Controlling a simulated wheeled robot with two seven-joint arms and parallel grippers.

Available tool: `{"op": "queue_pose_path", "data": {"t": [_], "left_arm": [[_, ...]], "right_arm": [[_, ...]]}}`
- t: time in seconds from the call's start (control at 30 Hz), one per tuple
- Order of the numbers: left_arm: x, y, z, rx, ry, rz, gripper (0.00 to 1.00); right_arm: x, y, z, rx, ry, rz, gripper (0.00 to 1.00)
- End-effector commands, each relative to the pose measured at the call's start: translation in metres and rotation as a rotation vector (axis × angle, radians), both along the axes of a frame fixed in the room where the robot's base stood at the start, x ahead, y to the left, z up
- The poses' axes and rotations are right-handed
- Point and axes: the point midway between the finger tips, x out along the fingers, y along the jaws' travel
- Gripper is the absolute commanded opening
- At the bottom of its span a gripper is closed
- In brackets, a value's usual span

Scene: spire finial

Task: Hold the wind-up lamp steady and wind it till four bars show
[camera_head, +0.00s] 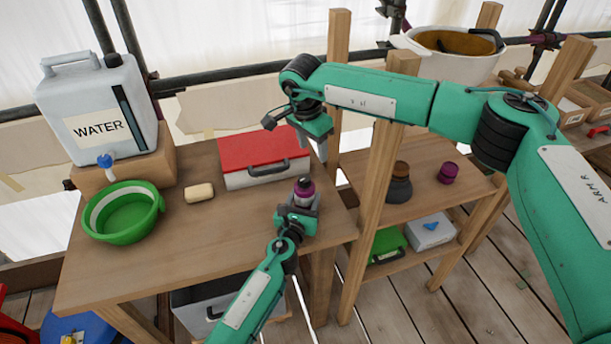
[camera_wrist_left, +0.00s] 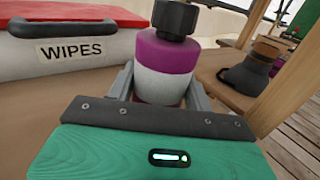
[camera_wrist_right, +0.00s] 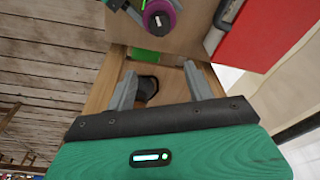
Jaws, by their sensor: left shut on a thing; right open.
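A purple-and-white cylinder with a black cap or knob (camera_head: 305,186) stands upright near the table's right edge. It fills the middle of the left wrist view (camera_wrist_left: 165,52), and its top shows in the right wrist view (camera_wrist_right: 160,17). No bars show on the sides I see, and I cannot tell for sure that it is the lamp. My left gripper (camera_head: 297,212) is shut around its lower body, with one finger on each side. My right gripper (camera_head: 320,148) is open and empty, above and behind the cylinder, apart from it, fingers pointing down (camera_wrist_right: 160,85).
A red-lidded wipes box (camera_head: 262,160) stands close behind the cylinder. Wooden posts (camera_head: 392,140) and a shelf with a dark jar (camera_head: 398,188) and purple item (camera_head: 448,173) stand right.

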Motion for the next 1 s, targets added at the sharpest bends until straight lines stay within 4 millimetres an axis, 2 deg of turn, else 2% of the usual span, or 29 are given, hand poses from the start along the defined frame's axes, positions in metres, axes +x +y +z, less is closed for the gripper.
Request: {"op": "queue_pose_path", "data": {"t": [0.4,0.6,0.83,1.0], "left_arm": [[0.0,0.0,0.0,0.0,0.001,0.0,0.25],[0.0,0.0,0.0,0.0,0.0,0.0,0.25],[0.0,0.0,0.0,0.0,0.0,0.0,0.25],[0.0,0.0,0.0,0.0,0.0,0.0,0.25]], "right_arm": [[-0.03,-0.004,0.01,-0.001,-0.127,0.827,0.53],[-0.046,-0.004,0.017,-0.03,-0.192,1.124,0.53],[-0.054,-0.003,0.018,-0.05,-0.226,1.264,0.53],[-0.048,0.0,0.001,-0.051,-0.226,1.272,0.53]]}}
